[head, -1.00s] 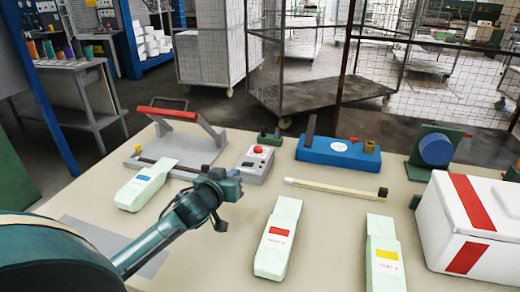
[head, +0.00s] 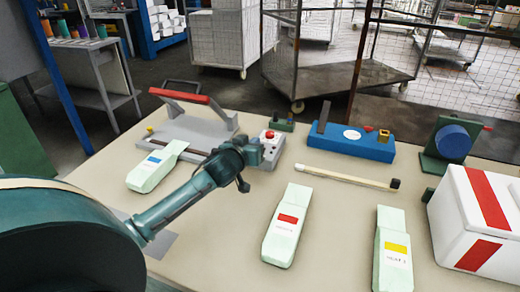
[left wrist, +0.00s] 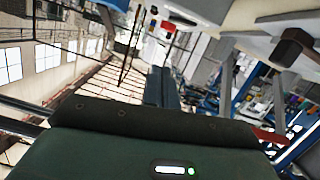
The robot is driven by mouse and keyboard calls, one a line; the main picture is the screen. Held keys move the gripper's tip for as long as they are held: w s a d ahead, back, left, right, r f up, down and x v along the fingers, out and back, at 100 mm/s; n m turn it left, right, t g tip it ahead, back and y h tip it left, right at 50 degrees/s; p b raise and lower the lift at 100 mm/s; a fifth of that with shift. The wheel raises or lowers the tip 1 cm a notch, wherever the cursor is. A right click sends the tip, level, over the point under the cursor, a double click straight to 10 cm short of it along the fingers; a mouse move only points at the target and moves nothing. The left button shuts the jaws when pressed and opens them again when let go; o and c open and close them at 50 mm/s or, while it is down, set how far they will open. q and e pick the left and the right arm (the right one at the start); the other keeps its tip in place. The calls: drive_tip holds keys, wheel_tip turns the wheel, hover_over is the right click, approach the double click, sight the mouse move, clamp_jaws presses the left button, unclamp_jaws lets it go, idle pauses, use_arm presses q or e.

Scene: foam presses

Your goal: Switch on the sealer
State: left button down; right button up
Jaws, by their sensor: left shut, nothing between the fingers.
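The grey sealer (head: 205,131) with its raised red-handled bar (head: 180,92) stands at the back left of the table. A small grey control box (head: 274,156) with a red button (head: 268,134) sits at its right end. My left gripper (head: 244,184) is shut and empty, in front of the control box. It overlaps the box's left front edge in the head view, and I cannot tell whether it touches. In the left wrist view its closed fingers (left wrist: 162,88) point away from the camera. My right gripper is not in view.
Pale green foam packs with blue (head: 157,166), red (head: 288,226) and yellow (head: 393,250) labels lie on the table. A blue press (head: 350,143), a baton (head: 345,176), a green stand (head: 448,150) and a white box (head: 480,222) are to the right.

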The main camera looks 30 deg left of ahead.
use_arm(q)
drive_tip(key=w+f, duration=0.3)
drive_tip(key=f, duration=0.1)
drive_tip(key=shift+w+a, duration=0.15)
drive_tip(key=shift+w, duration=0.25)
drive_tip(key=shift+f, duration=0.45)
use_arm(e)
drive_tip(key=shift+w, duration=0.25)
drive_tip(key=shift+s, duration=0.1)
